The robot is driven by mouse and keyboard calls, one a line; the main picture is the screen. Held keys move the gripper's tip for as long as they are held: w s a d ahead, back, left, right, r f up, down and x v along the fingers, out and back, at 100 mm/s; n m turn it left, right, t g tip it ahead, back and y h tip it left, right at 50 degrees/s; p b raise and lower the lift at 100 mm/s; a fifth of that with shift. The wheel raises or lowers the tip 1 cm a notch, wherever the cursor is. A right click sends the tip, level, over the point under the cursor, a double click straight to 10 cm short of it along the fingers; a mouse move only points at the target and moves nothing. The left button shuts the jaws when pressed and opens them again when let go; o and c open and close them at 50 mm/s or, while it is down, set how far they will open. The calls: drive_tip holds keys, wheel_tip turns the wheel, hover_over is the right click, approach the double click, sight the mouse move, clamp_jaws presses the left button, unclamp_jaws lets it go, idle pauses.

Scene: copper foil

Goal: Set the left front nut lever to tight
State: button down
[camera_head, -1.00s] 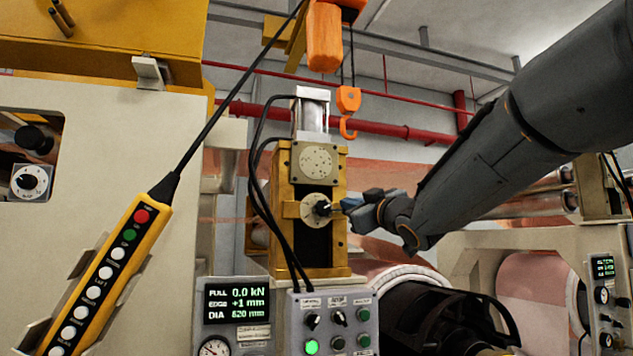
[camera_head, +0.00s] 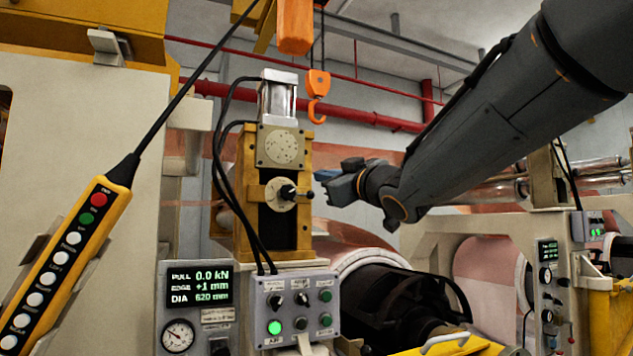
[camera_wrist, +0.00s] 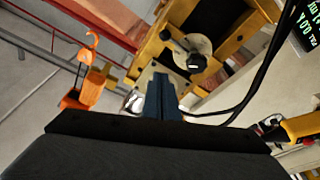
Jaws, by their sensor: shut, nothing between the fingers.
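The nut lever (camera_head: 290,192) is a black handle on a round pale dial plate (camera_head: 277,200), on the front of a yellow block. In the head view it points right, roughly level. Any tight or loose marks are too small to read. My gripper (camera_head: 322,180) is just right of the lever and slightly higher, with a small gap in the picture. Its blue-grey fingers (camera_wrist: 162,84) are shut and empty in the wrist view, below and left of the lever.
A yellow pendant (camera_head: 65,262) hangs at the left on a black cable. A control box (camera_head: 297,308) with knobs and a lit green button stands below the block. Black hoses (camera_head: 222,150) run down its left side. An orange hook (camera_head: 318,95) hangs above.

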drive_tip(key=shift+b+v, duration=0.35)
drive_tip(key=shift+v, duration=1.7)
